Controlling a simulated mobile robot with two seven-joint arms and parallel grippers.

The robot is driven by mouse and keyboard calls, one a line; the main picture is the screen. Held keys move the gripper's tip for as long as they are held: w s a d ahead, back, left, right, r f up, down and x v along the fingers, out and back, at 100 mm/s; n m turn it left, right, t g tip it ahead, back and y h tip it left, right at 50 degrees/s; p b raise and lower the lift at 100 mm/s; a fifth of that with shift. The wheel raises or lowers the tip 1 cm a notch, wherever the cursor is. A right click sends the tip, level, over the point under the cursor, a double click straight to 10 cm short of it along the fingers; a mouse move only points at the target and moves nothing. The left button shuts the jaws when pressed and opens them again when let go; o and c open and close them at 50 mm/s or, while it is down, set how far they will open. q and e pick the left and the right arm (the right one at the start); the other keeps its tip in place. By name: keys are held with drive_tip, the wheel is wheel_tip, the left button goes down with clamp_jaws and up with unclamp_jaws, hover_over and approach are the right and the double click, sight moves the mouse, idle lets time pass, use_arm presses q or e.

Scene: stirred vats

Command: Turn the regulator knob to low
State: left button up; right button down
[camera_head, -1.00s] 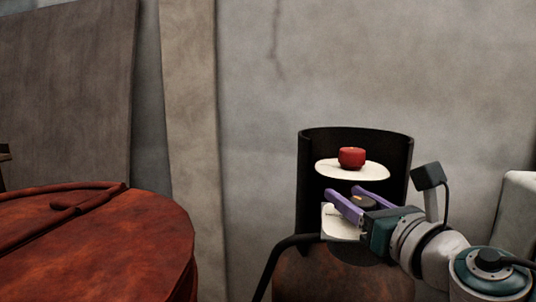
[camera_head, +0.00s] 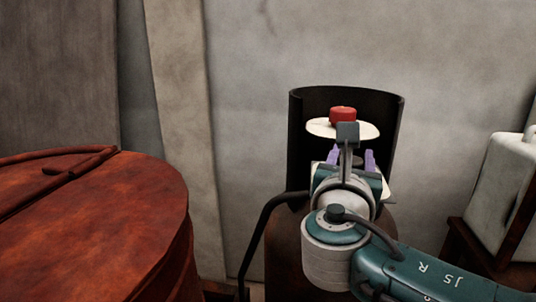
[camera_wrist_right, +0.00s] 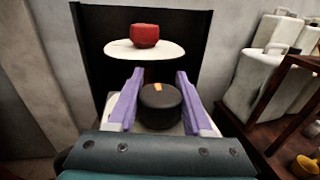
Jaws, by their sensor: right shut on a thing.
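The regulator knob (camera_wrist_right: 160,106) is a dark round knob with an orange mark on its top, below a white disc in the right wrist view. The mark points away from my gripper, tilted slightly left. My right gripper (camera_wrist_right: 160,72) has its two purple fingers on either side of the knob, shut on it. In the head view, my right gripper (camera_head: 352,154) faces the black housing, and my own wrist hides most of the knob. My left gripper is not in view.
A red round piece (camera_head: 342,115) sits on the white disc (camera_head: 318,129), just above my fingers, inside a curved black housing (camera_head: 393,112). A rusty red vat (camera_head: 110,215) stands at left. White canisters (camera_wrist_right: 250,85) stand at right on a brown wooden stand.

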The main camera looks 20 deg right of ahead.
drive_tip(key=shift+h, duration=0.3)
drive_tip(key=shift+c, duration=1.6)
unclamp_jaws()
drive_tip(key=v, duration=1)
drive_tip(key=shift+r, duration=0.15)
drive_tip(key=shift+w, duration=0.1)
